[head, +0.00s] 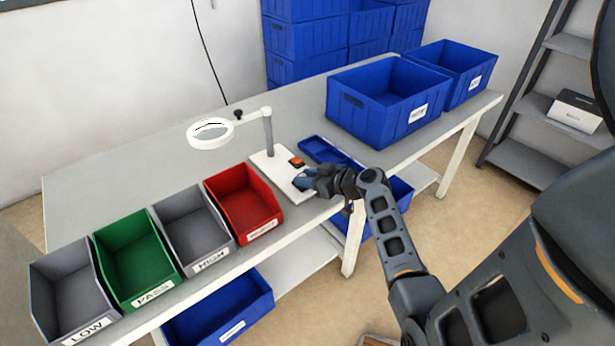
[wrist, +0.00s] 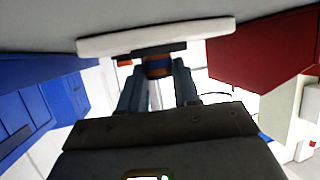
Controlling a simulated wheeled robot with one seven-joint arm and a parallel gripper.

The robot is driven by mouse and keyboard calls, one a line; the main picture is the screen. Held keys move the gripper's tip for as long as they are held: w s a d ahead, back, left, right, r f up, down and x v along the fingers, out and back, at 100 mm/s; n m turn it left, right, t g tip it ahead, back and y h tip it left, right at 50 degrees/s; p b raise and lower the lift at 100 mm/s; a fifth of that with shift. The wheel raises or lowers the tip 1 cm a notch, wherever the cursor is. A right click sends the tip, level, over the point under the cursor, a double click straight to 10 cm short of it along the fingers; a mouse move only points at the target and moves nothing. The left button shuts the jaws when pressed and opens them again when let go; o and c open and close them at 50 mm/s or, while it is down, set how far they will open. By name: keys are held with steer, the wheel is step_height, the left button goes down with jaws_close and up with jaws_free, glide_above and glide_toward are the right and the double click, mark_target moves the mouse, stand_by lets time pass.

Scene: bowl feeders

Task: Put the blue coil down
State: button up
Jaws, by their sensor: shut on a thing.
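My gripper (head: 309,180) is over the front part of the white base plate (head: 270,163) of the magnifier stand. In the wrist view, my gripper (wrist: 158,82) has its two fingers shut on the blue coil (wrist: 157,69), which shows a copper-brown band with blue beside it. The coil is close to the white plate (wrist: 90,46); I cannot tell whether it touches. In the head view my fingers mostly hide the coil. A small orange and dark piece (head: 297,161) sits on the plate just behind my gripper.
A ring magnifier (head: 210,133) stands on a post at the plate. Left of it are a red bin (head: 243,200), HIGH bin (head: 193,225), green PASS bin (head: 137,258) and LOW bin (head: 73,290). A shallow blue tray (head: 318,146) and large blue crates (head: 385,103) are right.

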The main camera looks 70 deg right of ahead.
steer(key=shift+f+b, duration=0.2)
steer(key=shift+b, duration=0.1)
steer(key=o, duration=1)
steer(key=shift+o, duration=0.2)
steer(key=shift+r, duration=0.1)
steer(key=shift+r, duration=0.1)
steer(key=b+v, duration=0.2)
steer(key=v, duration=1)
steer(key=s+a+f+g, duration=0.1)
steer(key=a+f, duration=0.1)
steer(key=a, duration=0.8)
steer(key=s+a+f+g, duration=0.1)
steer(key=a+f+g, duration=0.1)
steer(key=a, duration=0.8)
steer(key=s+a+r+n+t+y, duration=0.1)
steer(key=s+a+r, duration=0.3)
steer(key=a+r, duration=0.4)
steer(key=s+a+r+n+t+y, duration=0.2)
steer(key=s+a+r+t+y, duration=0.1)
steer(key=a+r, duration=0.5)
steer(key=s+t, duration=0.1)
steer(key=s, duration=0.1)
steer(key=shift+s, duration=0.35)
